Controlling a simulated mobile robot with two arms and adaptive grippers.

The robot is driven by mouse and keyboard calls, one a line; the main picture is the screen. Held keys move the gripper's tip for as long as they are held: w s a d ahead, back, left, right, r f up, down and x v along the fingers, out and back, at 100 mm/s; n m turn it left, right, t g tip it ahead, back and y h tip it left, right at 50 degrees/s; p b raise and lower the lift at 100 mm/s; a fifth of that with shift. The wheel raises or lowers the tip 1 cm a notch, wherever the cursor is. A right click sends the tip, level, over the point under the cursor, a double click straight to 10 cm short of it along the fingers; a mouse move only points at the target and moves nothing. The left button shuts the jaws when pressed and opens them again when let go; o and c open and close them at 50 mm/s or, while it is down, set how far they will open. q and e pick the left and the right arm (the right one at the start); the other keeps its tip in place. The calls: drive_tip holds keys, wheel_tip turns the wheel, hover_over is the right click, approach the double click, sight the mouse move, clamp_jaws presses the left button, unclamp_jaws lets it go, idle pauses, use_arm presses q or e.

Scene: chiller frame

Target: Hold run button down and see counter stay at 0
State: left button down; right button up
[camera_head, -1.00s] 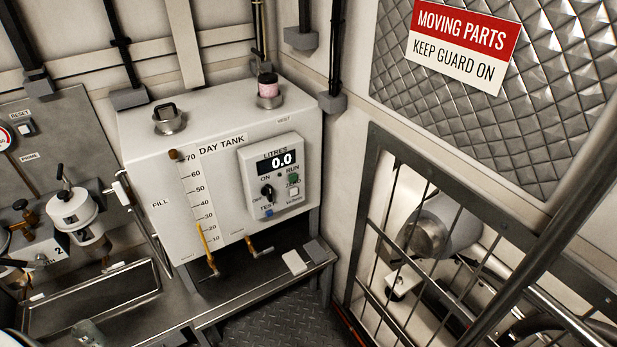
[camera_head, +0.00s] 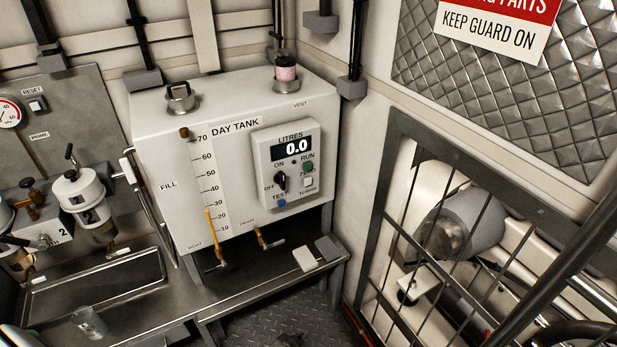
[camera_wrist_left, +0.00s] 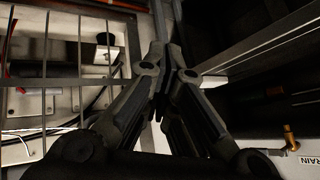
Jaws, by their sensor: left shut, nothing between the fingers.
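The green RUN button (camera_head: 308,167) sits on the grey control box (camera_head: 262,150) on the front of the day tank (camera_head: 160,135). The litres counter (camera_head: 297,148) above it reads 0.0. A black ON/OFF knob (camera_head: 281,182), a pale ZERO button (camera_head: 307,182) and a blue TEST button (camera_head: 282,203) share the box. My left gripper (camera_wrist_left: 168,65) shows in the left wrist view, shut and empty, with the DRAIN label (camera_wrist_left: 308,160) and a brass tap (camera_wrist_left: 290,138) to its right. It touches no button. My right gripper is not in view.
A barred guard (camera_head: 400,200) stands right of the tank, with machinery behind it. A steel bench (camera_head: 185,300) with a tray (camera_head: 60,300) and a glass (camera_head: 88,322) is at left. Two taps (camera_head: 262,237) (camera_head: 218,245) stick out below the tank. Space before the control box looks clear.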

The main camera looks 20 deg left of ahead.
use_arm(q)
drive_tip(key=w+r+m+t+b, duration=0.1)
drive_tip(key=w+r+t+b, duration=0.45)
drive_tip(key=w+r, duration=1.2)
drive_tip(key=w+r+t+y+b, duration=0.1)
drive_tip(key=w+r+t, duration=0.1)
drive_tip(key=r, duration=0.8)
drive_tip(key=w+r+t+y+b, duration=0.1)
drive_tip(key=w+r+t+b, duration=0.1)
drive_tip(key=r, duration=0.9)
drive_tip(key=w+t, duration=0.1)
drive_tip(key=w, duration=0.1)
drive_tip(key=shift+w+r, duration=0.25)
drive_tip(key=shift+w, duration=0.15)
drive_tip(key=shift+t, duration=0.25)
